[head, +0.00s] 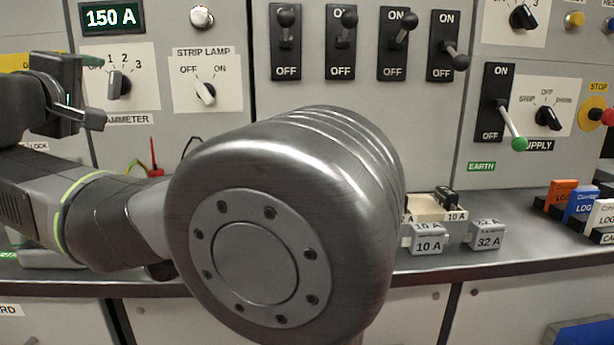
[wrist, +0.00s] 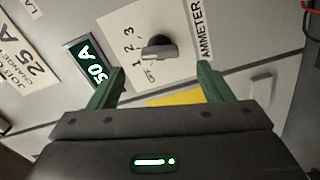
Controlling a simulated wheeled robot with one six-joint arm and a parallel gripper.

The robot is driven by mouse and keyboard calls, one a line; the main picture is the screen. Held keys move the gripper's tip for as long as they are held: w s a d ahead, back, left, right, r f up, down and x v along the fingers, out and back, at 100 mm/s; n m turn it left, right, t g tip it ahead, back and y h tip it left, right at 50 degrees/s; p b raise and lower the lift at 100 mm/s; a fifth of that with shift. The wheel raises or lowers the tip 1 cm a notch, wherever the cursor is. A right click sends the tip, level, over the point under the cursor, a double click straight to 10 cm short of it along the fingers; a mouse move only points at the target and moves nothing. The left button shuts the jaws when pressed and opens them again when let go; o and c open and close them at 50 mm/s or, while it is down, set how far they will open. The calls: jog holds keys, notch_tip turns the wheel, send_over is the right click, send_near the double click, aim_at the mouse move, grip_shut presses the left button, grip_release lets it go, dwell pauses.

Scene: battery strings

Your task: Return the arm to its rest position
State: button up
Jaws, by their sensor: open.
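My gripper (wrist: 160,85) is open in the wrist view, with its two green fingers apart and nothing between their tips. Beyond the fingers is the ammeter selector knob (wrist: 157,48) on its white plate; I cannot tell the exact gap to it. In the head view my gripper (head: 98,90) is at the far left, in front of the panel near the ammeter knob (head: 119,84). My arm's large grey joint fills the middle of the head view and hides part of the bench and panel.
The panel has a 150 A display (head: 111,17), a strip lamp knob (head: 205,92), several black lever switches and a green-tipped earth lever (head: 517,142). On the bench (head: 440,262) are a 10 A block (head: 428,240), a 32 A block (head: 486,236) and coloured log books (head: 580,204).

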aim_at(114, 86)
jog(key=w, duration=0.5)
jog(key=w+b, duration=0.1)
jog(key=w, duration=0.1)
jog(key=shift+w+a, duration=0.3)
jog(key=shift+a, duration=0.1)
jog(key=shift+s, duration=0.15)
